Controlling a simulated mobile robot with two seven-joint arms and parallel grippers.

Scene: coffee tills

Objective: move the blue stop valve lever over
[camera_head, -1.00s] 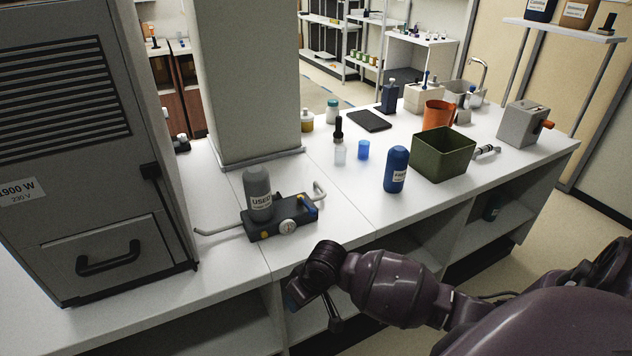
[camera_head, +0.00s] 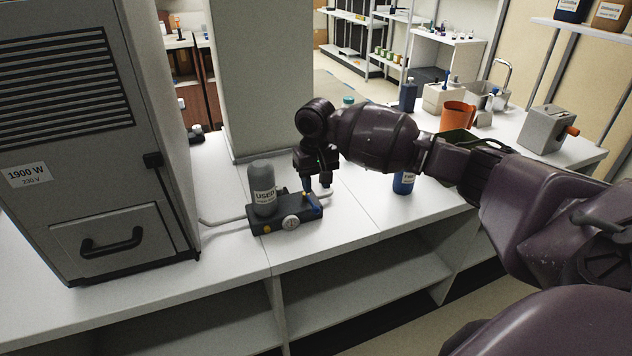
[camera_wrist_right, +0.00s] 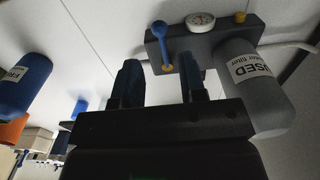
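The blue stop valve lever (camera_wrist_right: 160,40) shows in the right wrist view on a dark valve block (camera_wrist_right: 205,45), with its round knob end pointing up in the picture. The block (camera_head: 277,226) stands on the counter in the head view, with a white gauge (camera_head: 291,222) and a grey bottle marked USED (camera_head: 263,180). My right gripper (camera_wrist_right: 160,66) is open, its two fingers apart and empty. In the wrist view the lever shows between the fingers; I cannot tell how near they are. In the head view my right gripper (camera_head: 315,182) is just above the block's right end. My left gripper is out of view.
A blue bottle (camera_head: 404,183) stands right of the block, partly behind my arm. A large grey cabinet (camera_head: 90,130) is at the left and a pillar (camera_head: 260,75) behind. The counter front (camera_head: 330,235) near the block is clear.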

